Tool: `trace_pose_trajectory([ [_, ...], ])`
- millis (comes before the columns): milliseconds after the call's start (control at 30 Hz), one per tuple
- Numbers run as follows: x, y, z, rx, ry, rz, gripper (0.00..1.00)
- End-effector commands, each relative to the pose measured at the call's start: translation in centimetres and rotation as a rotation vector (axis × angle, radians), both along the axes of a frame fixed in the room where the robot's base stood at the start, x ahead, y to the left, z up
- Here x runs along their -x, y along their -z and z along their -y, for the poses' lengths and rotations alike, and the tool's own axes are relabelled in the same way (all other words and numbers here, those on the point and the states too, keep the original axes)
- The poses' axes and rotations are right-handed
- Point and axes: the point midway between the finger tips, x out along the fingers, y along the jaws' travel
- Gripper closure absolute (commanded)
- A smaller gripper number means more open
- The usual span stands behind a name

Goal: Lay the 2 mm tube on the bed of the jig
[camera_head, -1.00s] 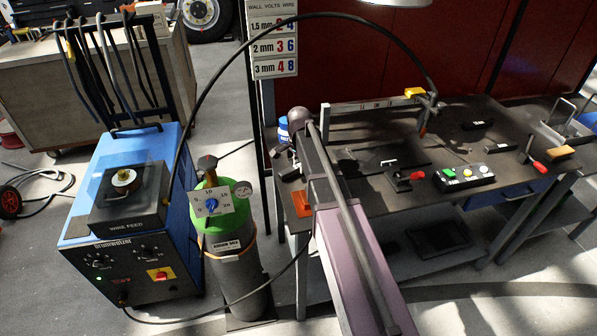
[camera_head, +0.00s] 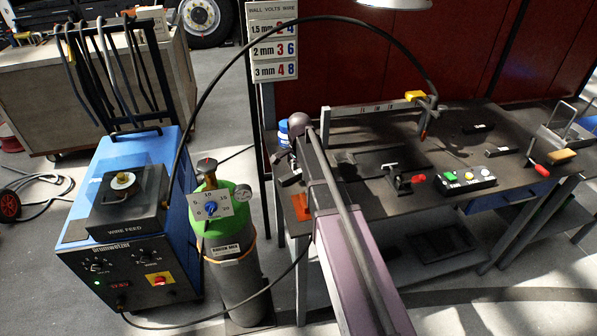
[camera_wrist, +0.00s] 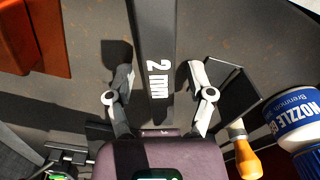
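In the wrist view the dark tube marked "2 mm" (camera_wrist: 155,30) runs from the top edge down between the fingers of my gripper (camera_wrist: 160,70). Whether the tube touches the surface below is unclear. What looks like the jig (camera_head: 378,163), a dark plate with a red-handled clamp (camera_head: 416,178), is mid-bench.
A blue-and-white nozzle can (camera_wrist: 292,120) and an orange-handled tool (camera_wrist: 245,155) lie right of my gripper. An orange block (camera_wrist: 35,35) is upper left. On the bench (camera_head: 345,205) stand a button box (camera_head: 465,180) and a torch (camera_head: 425,120). A gas cylinder (camera_head: 228,265) stands left.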

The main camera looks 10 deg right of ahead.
Motion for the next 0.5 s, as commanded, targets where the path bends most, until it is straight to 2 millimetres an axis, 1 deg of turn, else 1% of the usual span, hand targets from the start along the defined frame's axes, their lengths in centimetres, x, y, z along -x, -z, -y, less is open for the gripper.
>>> trace_pose_trajectory([
  [267,0.0,-0.2,0.0,0.0,0.0,0.0,0.31],
  [500,0.0,-1.2,0.0,0.0,0.0,0.0,0.31],
])
